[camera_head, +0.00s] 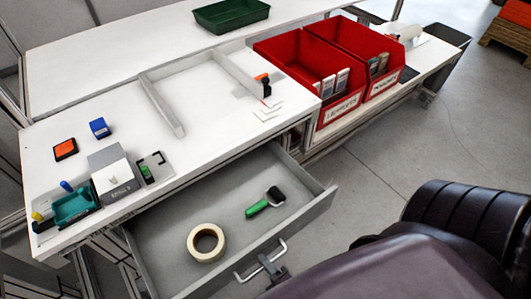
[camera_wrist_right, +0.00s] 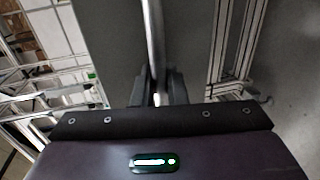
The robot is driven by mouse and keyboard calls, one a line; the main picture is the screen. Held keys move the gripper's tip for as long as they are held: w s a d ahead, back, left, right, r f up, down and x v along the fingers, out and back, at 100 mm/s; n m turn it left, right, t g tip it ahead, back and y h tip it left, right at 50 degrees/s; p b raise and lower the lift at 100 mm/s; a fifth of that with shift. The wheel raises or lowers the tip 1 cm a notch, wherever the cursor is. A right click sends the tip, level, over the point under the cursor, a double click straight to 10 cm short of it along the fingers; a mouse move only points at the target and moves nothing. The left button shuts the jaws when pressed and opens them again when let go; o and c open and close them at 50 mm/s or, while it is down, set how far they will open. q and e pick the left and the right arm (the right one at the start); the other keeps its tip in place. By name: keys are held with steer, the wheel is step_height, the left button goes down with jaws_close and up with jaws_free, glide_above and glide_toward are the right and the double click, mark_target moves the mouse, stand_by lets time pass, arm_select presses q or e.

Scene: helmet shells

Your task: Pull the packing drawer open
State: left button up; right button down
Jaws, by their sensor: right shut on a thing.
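The packing drawer (camera_head: 318,207) is grey and stands pulled well out from under the white workbench (camera_head: 120,108) in the head view. A roll of tape (camera_head: 206,242) and a green-handled roller (camera_head: 265,203) lie inside it. Its metal bar handle (camera_head: 243,276) is on the front panel. My right gripper (camera_head: 273,265) is shut on the handle. In the right wrist view the handle bar (camera_wrist_right: 154,45) runs between the fingers of my right gripper (camera_wrist_right: 159,88). My left gripper is not in view.
Two red bins (camera_head: 335,75) stand at the bench's right end, and a green tray (camera_head: 231,14) at the back. A grey box (camera_head: 112,178), a teal tray (camera_head: 74,205) and small items sit at the left. Open floor (camera_head: 400,150) lies to the right.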

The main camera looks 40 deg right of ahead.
steer(key=c, duration=1.8)
jaws_free()
steer(key=v, duration=0.8)
steer(key=shift+b, duration=0.35)
steer(key=shift+w+f, duration=0.1)
steer(key=shift+f, duration=0.05)
